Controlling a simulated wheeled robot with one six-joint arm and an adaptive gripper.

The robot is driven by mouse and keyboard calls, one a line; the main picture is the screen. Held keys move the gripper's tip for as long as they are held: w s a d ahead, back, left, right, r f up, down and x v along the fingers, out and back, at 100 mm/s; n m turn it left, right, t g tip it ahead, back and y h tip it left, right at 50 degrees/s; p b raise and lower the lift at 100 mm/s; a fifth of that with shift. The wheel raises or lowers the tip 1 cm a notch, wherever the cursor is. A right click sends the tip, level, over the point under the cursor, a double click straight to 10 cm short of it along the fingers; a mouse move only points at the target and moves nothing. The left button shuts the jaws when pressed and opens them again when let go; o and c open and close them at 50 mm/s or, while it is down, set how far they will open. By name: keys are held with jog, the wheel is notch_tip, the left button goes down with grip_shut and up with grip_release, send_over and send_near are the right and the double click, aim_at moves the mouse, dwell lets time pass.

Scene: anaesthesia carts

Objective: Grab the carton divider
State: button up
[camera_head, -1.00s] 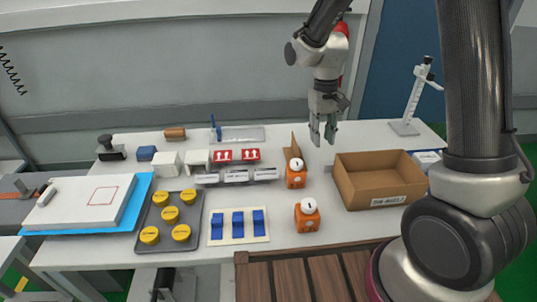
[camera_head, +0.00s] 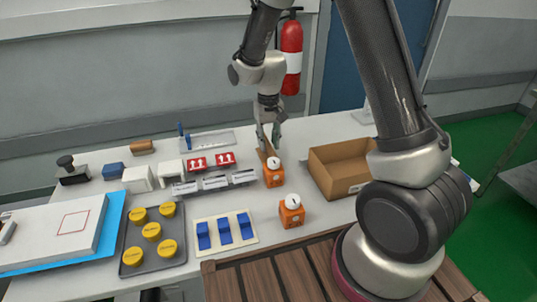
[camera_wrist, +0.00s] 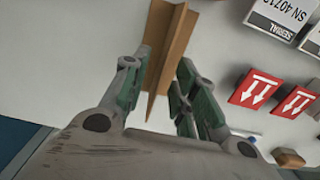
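The carton divider, a brown folded cardboard piece with a V or cross-shaped profile, stands on the table beside an orange block with a white round top (camera_head: 274,172). In the wrist view the divider (camera_wrist: 172,42) runs between my two green-padded fingers. My gripper (camera_head: 269,136) points down directly over the divider and hides part of it in the head view. In the wrist view my gripper (camera_wrist: 161,68) is open, its fingers on either side of the divider. Whether either finger touches it is unclear.
An open brown carton (camera_head: 338,166) stands to the right. Red arrow labels (camera_head: 226,159) and serial-number boxes (camera_head: 214,182) lie to the left. A second orange block (camera_head: 291,212) is nearer the front. A tray of yellow discs (camera_head: 150,250) is at the left.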

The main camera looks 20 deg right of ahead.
notch_tip(320, 180, down, 2)
jog(key=shift+c, duration=0.4)
grip_shut()
